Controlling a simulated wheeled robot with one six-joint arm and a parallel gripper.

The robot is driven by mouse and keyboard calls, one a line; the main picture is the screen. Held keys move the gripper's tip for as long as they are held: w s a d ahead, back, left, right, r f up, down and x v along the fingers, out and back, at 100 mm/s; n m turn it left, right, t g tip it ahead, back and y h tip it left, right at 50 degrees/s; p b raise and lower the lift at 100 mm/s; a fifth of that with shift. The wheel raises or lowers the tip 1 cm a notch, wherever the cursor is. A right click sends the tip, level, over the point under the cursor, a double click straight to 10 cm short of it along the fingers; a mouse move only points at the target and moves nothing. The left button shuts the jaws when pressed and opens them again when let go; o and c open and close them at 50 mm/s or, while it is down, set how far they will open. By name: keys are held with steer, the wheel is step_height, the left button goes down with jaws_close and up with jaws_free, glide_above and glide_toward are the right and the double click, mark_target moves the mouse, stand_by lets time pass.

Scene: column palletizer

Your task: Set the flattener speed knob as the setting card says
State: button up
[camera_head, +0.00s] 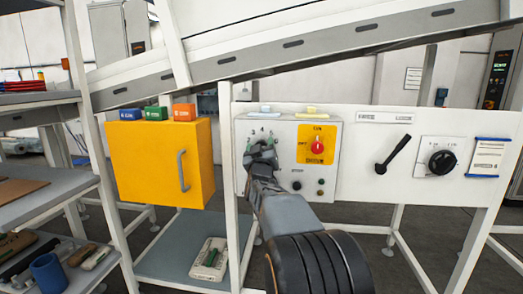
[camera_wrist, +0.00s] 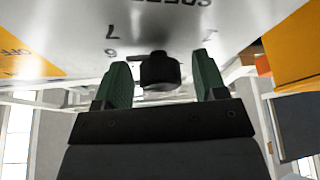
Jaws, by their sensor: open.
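The speed knob (camera_wrist: 160,72) is a small black knob on the grey control box (camera_head: 240,190). In the wrist view it stands between the two green fingers of my gripper (camera_wrist: 158,66), with a visible gap on each side. Upside-down figures 6 and 7 show beside it; its pointer setting cannot be read. In the head view my gripper (camera_head: 261,152) is at the dial, under the figures 3, 4 and 5, and hides the knob. A white card with blue edges (camera_head: 487,157) hangs at the panel's right; its print is too small to read.
A red knob on a yellow plate (camera_head: 317,147) sits right of the dial. A black lever (camera_head: 393,154) and a larger black dial (camera_head: 442,162) are further right. A yellow cabinet (camera_head: 145,165) stands left of the box. A sloping conveyor (camera_head: 300,50) runs above.

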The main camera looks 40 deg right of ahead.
steer(key=b+v, duration=0.1)
steer(key=v, duration=1.2)
steer(key=shift+s+a+f, duration=0.15)
steer(key=shift+s+a, duration=0.1)
steer(key=shift+s, duration=0.05)
